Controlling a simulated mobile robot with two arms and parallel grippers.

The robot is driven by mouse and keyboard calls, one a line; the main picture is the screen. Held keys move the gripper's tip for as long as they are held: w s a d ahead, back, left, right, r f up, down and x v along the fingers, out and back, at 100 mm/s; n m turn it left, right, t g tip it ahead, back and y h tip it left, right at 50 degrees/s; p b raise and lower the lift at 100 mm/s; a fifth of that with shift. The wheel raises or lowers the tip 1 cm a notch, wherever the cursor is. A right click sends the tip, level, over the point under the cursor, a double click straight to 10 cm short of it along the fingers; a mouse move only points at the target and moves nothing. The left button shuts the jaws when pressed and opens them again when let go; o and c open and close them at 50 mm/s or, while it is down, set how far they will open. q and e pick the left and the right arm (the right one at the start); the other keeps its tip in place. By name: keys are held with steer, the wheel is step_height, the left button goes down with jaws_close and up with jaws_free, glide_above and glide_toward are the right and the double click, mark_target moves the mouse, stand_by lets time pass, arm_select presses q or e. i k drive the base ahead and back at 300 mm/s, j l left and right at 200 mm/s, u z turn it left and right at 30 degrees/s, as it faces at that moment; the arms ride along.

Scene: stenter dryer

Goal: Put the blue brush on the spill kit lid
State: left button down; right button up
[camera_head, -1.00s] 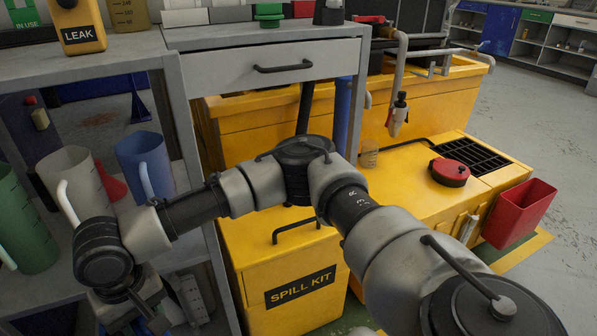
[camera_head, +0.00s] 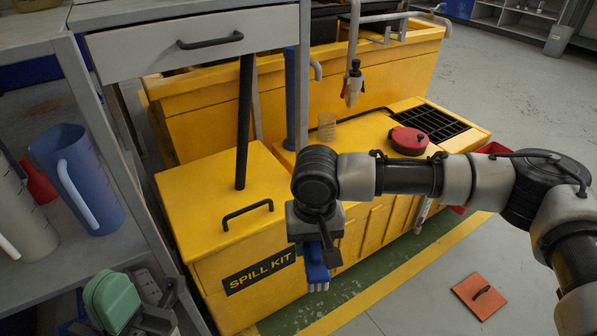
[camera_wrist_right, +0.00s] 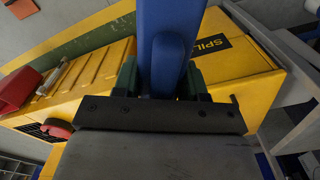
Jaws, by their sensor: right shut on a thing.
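The spill kit is a yellow box, and its flat yellow lid (camera_head: 194,195) with a black handle shows in the head view. My right gripper (camera_head: 317,246) is shut on the blue brush (camera_head: 318,273), which hangs down with a pale lower end. The brush is right of the spill kit's front and apart from the lid in the picture. In the right wrist view, the blue brush (camera_wrist_right: 168,40) stands between the finger pads of my right gripper (camera_wrist_right: 160,80).
A grey shelf with a blue jug (camera_head: 75,180) is on the left.

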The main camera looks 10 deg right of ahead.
mark_target(255, 183)
steer(key=z, duration=1)
steer(key=i+z, duration=0.1)
steer(key=z, duration=1.35)
steer(key=j+z, duration=0.1)
steer(key=z, duration=0.4)
steer(key=i+j+z, duration=0.1)
steer(key=z, duration=0.4)
steer(key=u, duration=0.55)
steer(key=j+u, duration=0.15)
steer(key=u, duration=0.45)
steer(key=j+u, duration=0.1)
steer(key=u, duration=1)
steer(key=j+u, duration=0.1)
steer(key=u, duration=0.45)
steer(key=i+u, duration=0.1)
steer(key=u, duration=1.05)
steer(key=i+u, duration=0.1)
steer(key=u, duration=0.45)
